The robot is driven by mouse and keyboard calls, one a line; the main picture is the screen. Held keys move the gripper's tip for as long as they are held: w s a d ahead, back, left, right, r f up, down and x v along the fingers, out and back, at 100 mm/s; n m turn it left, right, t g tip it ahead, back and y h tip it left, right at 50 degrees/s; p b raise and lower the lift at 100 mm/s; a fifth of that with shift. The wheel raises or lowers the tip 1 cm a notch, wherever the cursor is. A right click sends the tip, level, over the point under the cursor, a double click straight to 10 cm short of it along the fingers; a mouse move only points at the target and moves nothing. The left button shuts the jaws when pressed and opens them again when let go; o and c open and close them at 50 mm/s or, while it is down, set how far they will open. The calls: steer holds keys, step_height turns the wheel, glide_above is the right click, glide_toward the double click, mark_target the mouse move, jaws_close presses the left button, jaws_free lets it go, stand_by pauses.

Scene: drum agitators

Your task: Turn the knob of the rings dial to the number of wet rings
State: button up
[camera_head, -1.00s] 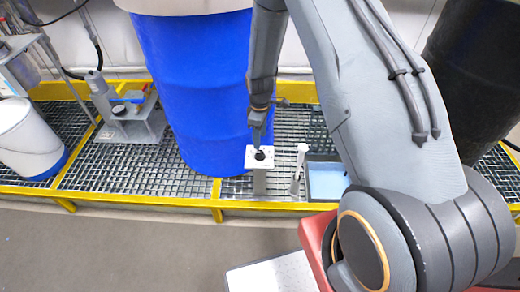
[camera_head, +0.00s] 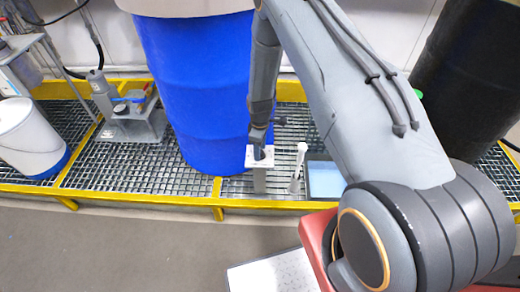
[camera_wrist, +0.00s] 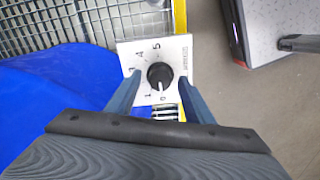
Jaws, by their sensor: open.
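The rings dial is a white square plate (camera_wrist: 183,53) with numbers around a round black knob (camera_wrist: 160,76); in the wrist view I make out 1, 3, 4 and 5. A light mark on the knob points down toward the low numbers. In the head view the plate (camera_head: 251,163) sits on a short post in front of the blue drum. My gripper (camera_wrist: 158,88) is open, with one finger on each side of the knob; I cannot tell whether they touch it. In the head view my gripper (camera_head: 259,151) is over the plate and hides the knob. No wet rings are discernible.
The blue drum (camera_head: 198,90) stands close behind the dial. A pale upright rod (camera_head: 298,165) and a blue-filled tray (camera_head: 325,180) are to its right. A grey pump unit (camera_head: 133,120) and white bucket (camera_head: 28,135) are left. A yellow-edged grating (camera_head: 110,170) lies below.

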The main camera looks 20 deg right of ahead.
steer(key=c, duration=1.1)
steer(key=shift+o, duration=0.2)
steer(key=m+b, duration=0.1)
steer(key=m, duration=0.2)
steer(key=shift+m+b, duration=0.35)
steer(key=shift+m, duration=0.05)
steer(key=m+b, duration=0.1)
steer(key=m, duration=0.2)
steer(key=shift+m, duration=0.3)
steer(key=m+b, duration=0.1)
steer(key=m, duration=0.2)
steer(key=shift+m, duration=0.3)
steer(key=shift+s+m+b, duration=0.1)
steer(key=shift+m+b, duration=0.2)
steer(key=shift+m, duration=1.2)
